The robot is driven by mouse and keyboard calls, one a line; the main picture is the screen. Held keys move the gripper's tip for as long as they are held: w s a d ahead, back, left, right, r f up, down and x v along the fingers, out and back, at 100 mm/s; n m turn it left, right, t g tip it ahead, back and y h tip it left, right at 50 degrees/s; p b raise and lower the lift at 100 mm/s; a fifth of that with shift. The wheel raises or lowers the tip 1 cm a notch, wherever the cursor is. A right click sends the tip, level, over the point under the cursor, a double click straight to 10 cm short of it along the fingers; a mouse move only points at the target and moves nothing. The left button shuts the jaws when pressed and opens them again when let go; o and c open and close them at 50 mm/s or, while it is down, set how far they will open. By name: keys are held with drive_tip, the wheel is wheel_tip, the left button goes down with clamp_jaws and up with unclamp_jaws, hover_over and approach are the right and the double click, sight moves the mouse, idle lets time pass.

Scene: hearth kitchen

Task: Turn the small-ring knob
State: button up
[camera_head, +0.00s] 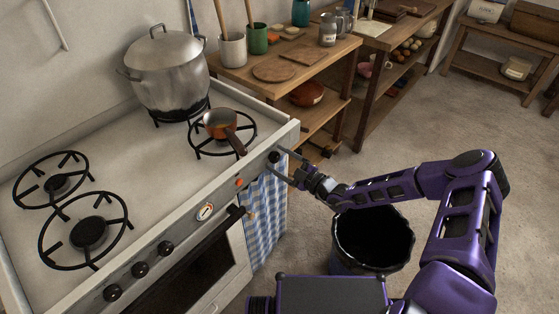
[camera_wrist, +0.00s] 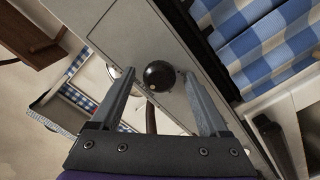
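A round black knob (camera_head: 274,157) sits at the right end of the stove's front panel (camera_head: 187,223). In the wrist view the knob (camera_wrist: 160,75) lies between the tips of my two fingers, with a gap on each side. My gripper (camera_head: 281,163) is open in front of it, pointing at the panel; it also shows in the wrist view (camera_wrist: 158,79). Three more black knobs, the left (camera_head: 112,292), middle (camera_head: 140,269) and right (camera_head: 165,247) ones, sit further left. I cannot tell from labels which knob serves the small ring.
A copper saucepan (camera_head: 218,123) stands on the front right burner, its handle reaching over the panel edge. A large lidded pot (camera_head: 167,72) stands behind. A blue checked towel (camera_head: 264,222) hangs below the panel. A black bin (camera_head: 372,238) stands under my arm.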

drive_tip(key=v, duration=1.7)
drive_tip(key=shift+s+d+f, duration=0.1)
drive_tip(key=shift+s+d, duration=0.05)
